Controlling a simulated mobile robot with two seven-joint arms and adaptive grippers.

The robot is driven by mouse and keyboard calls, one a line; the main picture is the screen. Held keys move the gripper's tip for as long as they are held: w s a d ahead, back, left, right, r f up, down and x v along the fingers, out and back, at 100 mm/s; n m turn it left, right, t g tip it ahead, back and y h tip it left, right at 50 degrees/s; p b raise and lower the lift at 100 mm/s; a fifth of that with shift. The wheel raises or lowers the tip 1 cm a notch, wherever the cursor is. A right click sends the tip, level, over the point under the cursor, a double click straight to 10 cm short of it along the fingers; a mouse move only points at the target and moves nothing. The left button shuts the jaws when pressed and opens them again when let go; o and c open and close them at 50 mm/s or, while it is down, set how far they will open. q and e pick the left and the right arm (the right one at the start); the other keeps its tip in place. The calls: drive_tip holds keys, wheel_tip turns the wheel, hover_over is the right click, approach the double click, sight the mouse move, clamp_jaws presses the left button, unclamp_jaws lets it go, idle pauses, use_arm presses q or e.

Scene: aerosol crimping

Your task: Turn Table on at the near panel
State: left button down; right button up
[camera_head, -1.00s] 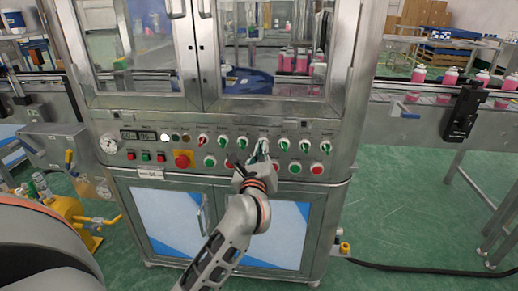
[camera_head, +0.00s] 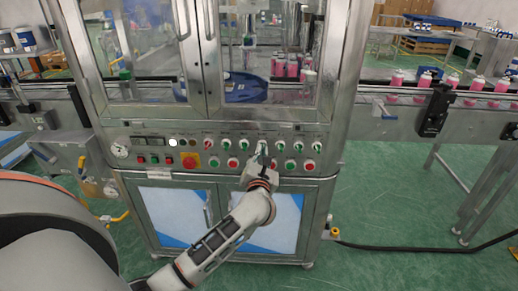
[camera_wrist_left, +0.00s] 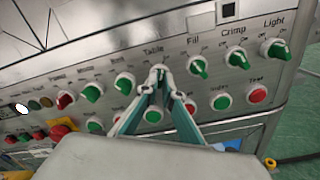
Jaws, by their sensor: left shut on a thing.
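The near panel (camera_head: 150,149) is the steel control strip on the front of the machine cabinet. My left gripper (camera_head: 262,152) reaches up to its upper row of knobs. In the left wrist view, the gripper's fingertips (camera_wrist_left: 160,72) are closed together on the Table knob, right under the printed "Table" label (camera_wrist_left: 153,50). The fingers mostly hide this knob, so I cannot tell which way it points. The green Fill knob (camera_wrist_left: 197,66) is just to its right, and another green knob (camera_wrist_left: 125,82) is just to its left. My right gripper is not in view.
Green and red push buttons sit just below the knobs, and a green one (camera_wrist_left: 153,116) shows between my fingers. A red emergency stop (camera_head: 190,161) on yellow is to the left. The Crimp knob (camera_wrist_left: 238,58) and Light knob (camera_wrist_left: 275,50) are further right.

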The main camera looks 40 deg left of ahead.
use_arm(q)
drive_tip(key=shift+f+m+p, duration=0.1)
drive_tip(key=shift+m+p, duration=0.25)
drive_tip(key=shift+m, duration=0.05)
drive_tip(key=c, duration=2.2)
unclamp_jaws()
drive_tip(key=v, duration=1.2)
drive_tip(key=shift+d, duration=0.1)
